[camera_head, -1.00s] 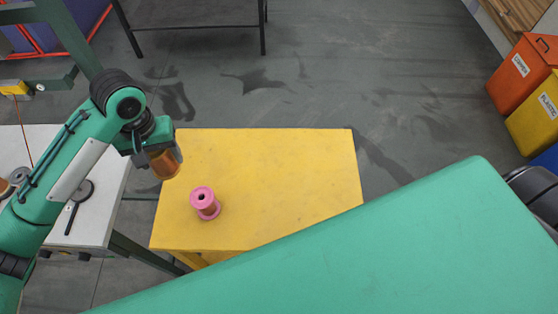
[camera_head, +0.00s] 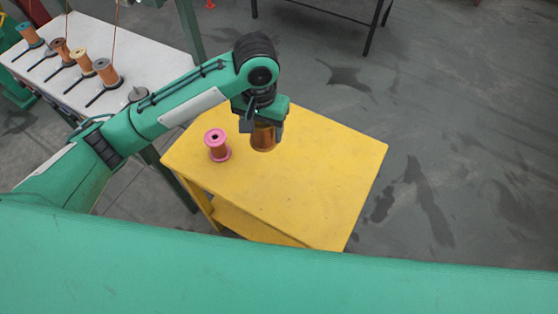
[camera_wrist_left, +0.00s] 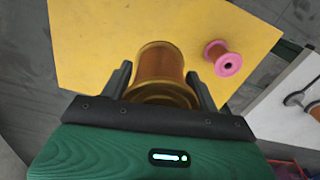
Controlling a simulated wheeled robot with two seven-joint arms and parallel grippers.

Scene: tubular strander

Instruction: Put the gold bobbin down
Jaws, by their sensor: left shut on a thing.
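My left gripper (camera_head: 264,132) is shut on the gold bobbin (camera_head: 263,137), which hangs over the yellow table (camera_head: 310,185), right of the pink bobbin (camera_head: 217,145). In the left wrist view, the gold bobbin (camera_wrist_left: 160,68) sits between the two fingers of the left gripper (camera_wrist_left: 160,85). I cannot tell whether the gold bobbin's lower end touches the tabletop. My right gripper is not in view.
A white table (camera_head: 125,42) at the left carries several bobbins on holders, with wires running upward. A dark table (camera_head: 325,15) stands at the back. The right and front parts of the yellow tabletop are clear.

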